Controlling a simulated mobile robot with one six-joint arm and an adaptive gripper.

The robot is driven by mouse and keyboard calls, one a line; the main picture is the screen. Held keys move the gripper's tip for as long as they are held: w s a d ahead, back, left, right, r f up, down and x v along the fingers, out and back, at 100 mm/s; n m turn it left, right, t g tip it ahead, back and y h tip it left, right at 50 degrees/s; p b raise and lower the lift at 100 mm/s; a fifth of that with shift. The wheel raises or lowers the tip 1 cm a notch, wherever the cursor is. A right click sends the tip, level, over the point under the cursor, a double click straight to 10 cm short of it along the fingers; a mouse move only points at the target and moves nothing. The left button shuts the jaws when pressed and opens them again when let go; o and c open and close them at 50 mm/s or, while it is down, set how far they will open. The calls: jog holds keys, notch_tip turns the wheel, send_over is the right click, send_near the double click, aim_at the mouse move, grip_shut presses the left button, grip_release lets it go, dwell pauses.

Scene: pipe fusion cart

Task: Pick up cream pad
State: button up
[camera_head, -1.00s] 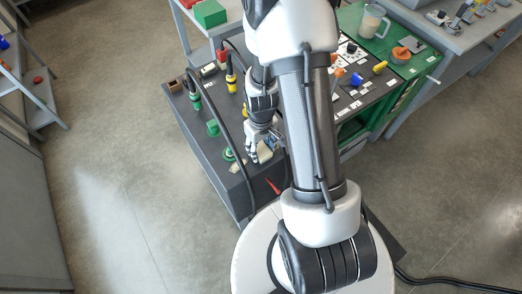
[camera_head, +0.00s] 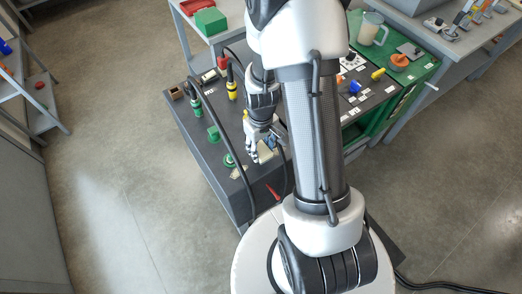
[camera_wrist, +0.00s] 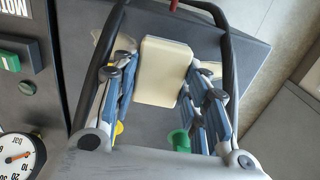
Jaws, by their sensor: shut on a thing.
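The cream pad (camera_wrist: 163,70) is a pale, rounded block in the wrist view, between the two fingers of my gripper (camera_wrist: 160,88). The fingers are shut on its left and right sides. In the head view, my gripper (camera_head: 262,151) is low over the front part of the dark cart top (camera_head: 205,150). The pad is hard to make out there, being small and partly covered by the fingers. I cannot tell whether its underside touches the cart.
A green knob (camera_head: 229,160) and a yellow-and-black plug (camera_head: 232,90) stand left of my gripper. A dark cable (camera_head: 220,125) loops close by. A dial gauge (camera_wrist: 18,157) shows in the wrist view. A green bench (camera_head: 420,75) stands at the right.

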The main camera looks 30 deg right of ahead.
aim_at(261, 149)
notch_tip(261, 149, up, 16)
jog(key=p, duration=0.4)
jog(key=shift+f, duration=0.1)
jog(key=o, duration=0.6)
jog(key=c, duration=0.4)
jog(key=shift+f, duration=0.15)
